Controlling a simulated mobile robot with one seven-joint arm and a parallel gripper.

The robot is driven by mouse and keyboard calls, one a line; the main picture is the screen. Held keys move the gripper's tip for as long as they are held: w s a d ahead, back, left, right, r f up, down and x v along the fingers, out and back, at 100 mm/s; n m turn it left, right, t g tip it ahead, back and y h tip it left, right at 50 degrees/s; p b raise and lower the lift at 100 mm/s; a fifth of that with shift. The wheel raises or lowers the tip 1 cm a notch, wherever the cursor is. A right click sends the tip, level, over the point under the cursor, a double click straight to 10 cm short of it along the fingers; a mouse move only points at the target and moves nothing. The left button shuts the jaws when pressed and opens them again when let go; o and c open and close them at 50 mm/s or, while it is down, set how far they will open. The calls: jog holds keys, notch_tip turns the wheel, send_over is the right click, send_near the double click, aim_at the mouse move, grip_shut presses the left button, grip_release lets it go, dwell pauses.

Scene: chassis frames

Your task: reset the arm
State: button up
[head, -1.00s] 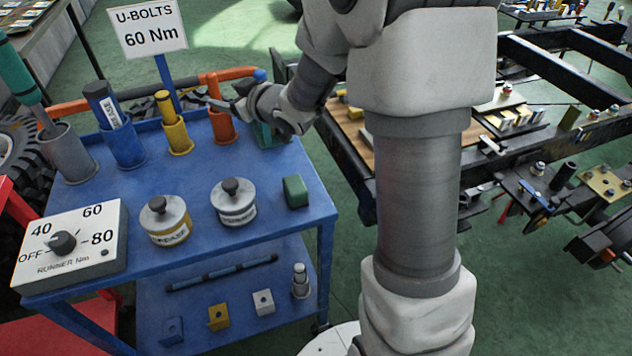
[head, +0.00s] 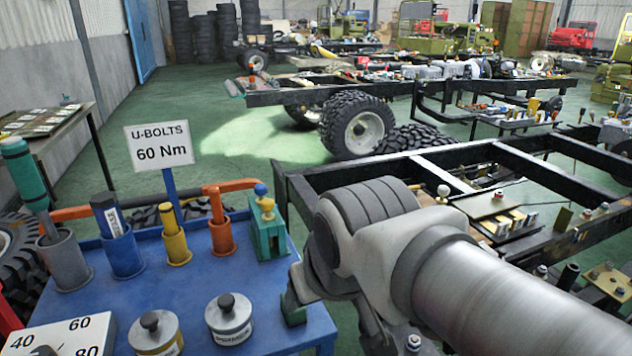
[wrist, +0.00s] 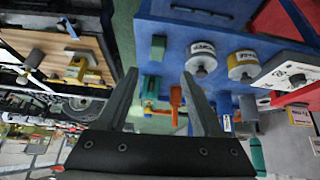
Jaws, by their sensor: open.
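My gripper shows best in the wrist view (wrist: 160,74), where its two dark fingers stand apart with nothing between them. It is over the right side of the blue cart (head: 262,345), its fingers pointing across the cart top. In the head view my arm crosses the lower right, and the gripper is mostly hidden behind my own links near the cart's right edge. A green block (wrist: 158,47) on the cart shows beyond the fingertips in the wrist view, apart from them.
The cart holds two lidded tins (head: 229,318) (head: 155,333), a dial box (head: 62,338), tool cups such as the orange one (head: 222,236), a green fixture (head: 267,228) and a U-bolts sign (head: 160,145). A black chassis frame (head: 345,172) stands to the right. Green floor lies open behind.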

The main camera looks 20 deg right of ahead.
jog(key=shift+s+a+f+g, duration=0.2)
jog(key=shift+s, duration=0.4)
jog(key=shift+s+a+f+g, duration=0.15)
jog(key=shift+s+g, duration=0.05)
jog(key=shift+s, duration=0.35)
jog(key=shift+r, duration=0.1)
notch_tip(320, 180, up, 18)
jog(key=p, duration=1.8)
